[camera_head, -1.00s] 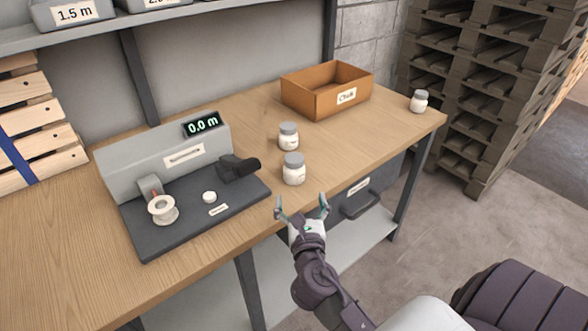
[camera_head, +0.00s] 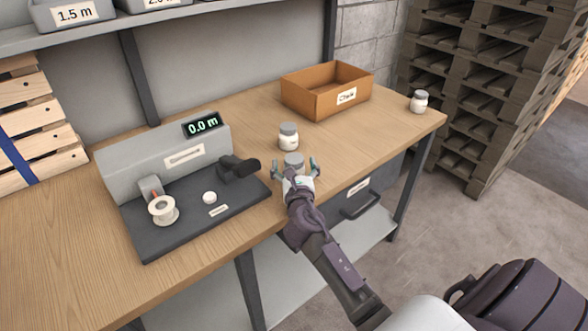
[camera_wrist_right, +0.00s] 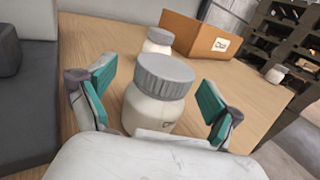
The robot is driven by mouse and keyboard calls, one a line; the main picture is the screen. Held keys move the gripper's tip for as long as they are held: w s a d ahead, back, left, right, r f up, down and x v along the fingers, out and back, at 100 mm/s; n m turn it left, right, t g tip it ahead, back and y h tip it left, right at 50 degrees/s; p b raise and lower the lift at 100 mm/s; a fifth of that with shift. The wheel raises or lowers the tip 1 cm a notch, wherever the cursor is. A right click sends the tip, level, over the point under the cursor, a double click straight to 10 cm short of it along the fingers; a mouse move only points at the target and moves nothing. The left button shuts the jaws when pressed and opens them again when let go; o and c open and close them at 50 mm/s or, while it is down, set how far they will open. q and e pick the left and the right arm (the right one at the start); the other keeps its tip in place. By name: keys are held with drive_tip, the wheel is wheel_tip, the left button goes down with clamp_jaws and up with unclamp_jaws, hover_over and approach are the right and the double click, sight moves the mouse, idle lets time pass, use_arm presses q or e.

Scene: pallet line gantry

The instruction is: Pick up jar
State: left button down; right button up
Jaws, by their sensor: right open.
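A white jar with a grey lid (camera_head: 294,159) stands upright near the front edge of the bench. My right gripper (camera_head: 295,172) is open around it, and the gripper hides most of its body in the head view. In the right wrist view the jar (camera_wrist_right: 158,98) stands between the open teal fingertips (camera_wrist_right: 155,92), with gaps on both sides. A second jar (camera_head: 288,138) stands just behind it, also seen in the wrist view (camera_wrist_right: 158,41). A third jar (camera_head: 419,102) stands at the bench's far right corner. My left gripper is not in view.
A grey device on a dark base (camera_head: 150,236) with a 0.0 m display (camera_head: 202,124) and a white spool (camera_head: 162,210) stands left of the jars. An open orange box labelled Chalk (camera_head: 312,103) stands behind. Bare wood (camera_head: 370,130) lies to the right.

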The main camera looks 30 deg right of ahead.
sight(296, 156)
drive_tip(key=c, duration=1.4)
drive_tip(key=shift+r, duration=0.1)
drive_tip(key=shift+r+p, duration=0.3)
drive_tip(key=shift+r, duration=0.3)
drive_tip(key=r, duration=0.1)
drive_tip(key=r+p, duration=0.1)
drive_tip(key=r, duration=0.1)
drive_tip(key=shift+d+r, duration=0.3)
drive_tip(key=shift+d, duration=0.1)
drive_tip(key=w+d+r+p, duration=0.1)
drive_tip(key=d+r, duration=0.5)
drive_tip(key=d, duration=0.5)
drive_tip(key=shift+w, duration=0.25)
